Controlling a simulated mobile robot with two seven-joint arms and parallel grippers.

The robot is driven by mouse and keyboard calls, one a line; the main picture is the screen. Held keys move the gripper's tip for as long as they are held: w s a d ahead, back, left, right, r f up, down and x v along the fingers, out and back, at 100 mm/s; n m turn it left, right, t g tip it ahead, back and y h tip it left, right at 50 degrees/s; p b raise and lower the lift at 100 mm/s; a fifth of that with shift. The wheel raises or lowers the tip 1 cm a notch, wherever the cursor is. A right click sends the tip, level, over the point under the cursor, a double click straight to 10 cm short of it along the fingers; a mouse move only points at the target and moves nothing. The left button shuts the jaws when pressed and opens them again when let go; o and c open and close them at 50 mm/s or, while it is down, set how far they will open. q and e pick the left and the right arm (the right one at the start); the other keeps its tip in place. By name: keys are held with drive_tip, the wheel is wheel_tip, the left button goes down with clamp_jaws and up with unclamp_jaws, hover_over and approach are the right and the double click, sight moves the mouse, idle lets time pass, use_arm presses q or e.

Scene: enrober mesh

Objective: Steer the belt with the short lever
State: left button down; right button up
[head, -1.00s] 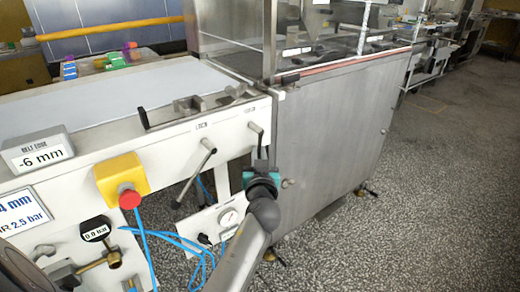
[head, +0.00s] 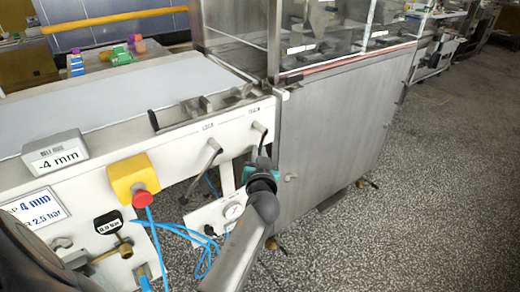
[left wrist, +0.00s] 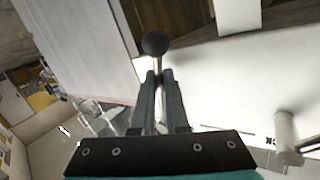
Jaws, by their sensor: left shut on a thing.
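The short lever (head: 261,130) sticks out of the white side panel near the steel cabinet. My left gripper (head: 262,160) is shut on the short lever. In the left wrist view, the fingers (left wrist: 159,92) pinch its stem and the dark round knob (left wrist: 155,43) shows beyond the tips. The pale belt (head: 120,98) runs across the top of the machine. The belt edge display (head: 55,154) reads -4 mm. My right gripper is not in view.
A longer lever (head: 201,171) slants down left of my gripper. A steel cabinet (head: 335,135) stands right; the speckled floor (head: 430,200) is open.

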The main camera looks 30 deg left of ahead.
use_arm(q)
drive_tip(key=shift+r, duration=0.1)
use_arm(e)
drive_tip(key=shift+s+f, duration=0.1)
use_arm(q)
drive_tip(key=c, duration=0.9)
unclamp_jaws()
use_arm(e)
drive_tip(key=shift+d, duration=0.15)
